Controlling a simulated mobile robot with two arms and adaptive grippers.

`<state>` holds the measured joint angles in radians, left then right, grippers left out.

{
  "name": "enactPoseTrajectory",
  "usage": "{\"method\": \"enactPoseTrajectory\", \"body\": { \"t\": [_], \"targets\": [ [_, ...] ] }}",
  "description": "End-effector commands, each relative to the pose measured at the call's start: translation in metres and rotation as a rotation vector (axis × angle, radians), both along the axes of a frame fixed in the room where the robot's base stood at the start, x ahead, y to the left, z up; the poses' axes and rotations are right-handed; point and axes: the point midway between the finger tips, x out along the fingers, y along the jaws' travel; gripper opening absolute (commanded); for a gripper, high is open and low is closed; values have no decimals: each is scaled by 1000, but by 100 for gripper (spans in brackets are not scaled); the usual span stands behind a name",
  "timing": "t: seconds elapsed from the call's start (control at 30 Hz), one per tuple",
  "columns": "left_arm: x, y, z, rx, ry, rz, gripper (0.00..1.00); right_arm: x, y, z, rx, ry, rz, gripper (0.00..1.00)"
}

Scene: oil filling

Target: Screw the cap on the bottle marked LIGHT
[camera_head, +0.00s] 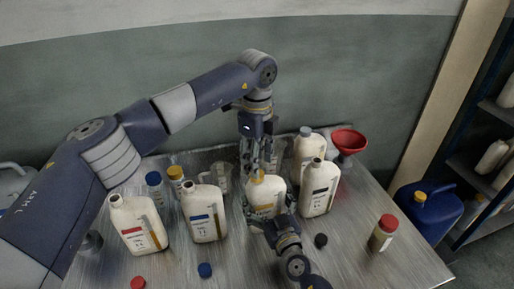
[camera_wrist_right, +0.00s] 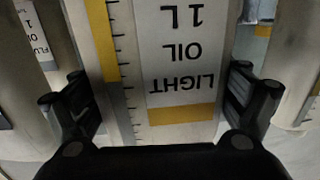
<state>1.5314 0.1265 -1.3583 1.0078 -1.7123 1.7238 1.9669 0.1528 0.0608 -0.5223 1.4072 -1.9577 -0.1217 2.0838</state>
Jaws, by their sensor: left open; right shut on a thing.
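The white bottle marked LIGHT (camera_head: 266,189) stands upright in the middle of the table. Its label, with a yellow band, reads upside down in the right wrist view (camera_wrist_right: 180,65). My right gripper (camera_head: 268,217) is shut on this bottle low at its front, with a finger on each side in the right wrist view (camera_wrist_right: 160,105). A yellow cap (camera_head: 257,177) shows at the bottle's top; I cannot tell whether it is seated. My left gripper (camera_head: 257,168) points down directly above the bottle, its fingers open around the cap area. The fingers partly hide the neck.
Open bottles with red (camera_head: 140,232), blue (camera_head: 204,220) and black (camera_head: 320,188) labels stand close on both sides. Loose red (camera_head: 138,283), blue (camera_head: 205,270) and black (camera_head: 321,240) caps lie in front. A red funnel (camera_head: 348,141) stands back right. A red-capped jar (camera_head: 382,234) is at right.

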Motion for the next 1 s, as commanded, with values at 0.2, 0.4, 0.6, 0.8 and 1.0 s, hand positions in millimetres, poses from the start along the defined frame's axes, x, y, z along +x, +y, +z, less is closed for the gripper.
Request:
{"method": "enactPoseTrajectory", "body": {
  "t": [0.2,0.4,0.6,0.8,1.0],
  "targets": [
    [0,0,-29,1,2,0,47,0,0,-1,-4,1,0,24],
    [0,0,-37,1,0,0,47,0,0,-1,-4,1,0,24],
    [0,0,-38,1,0,0,47,0,0,-1,-4,1,0,24],
    [0,0,-37,1,0,0,9,0,0,-1,-4,1,0,24],
    [0,0,-37,1,0,0,0,0,0,-1,-3,1,0,24]
  ]
}}
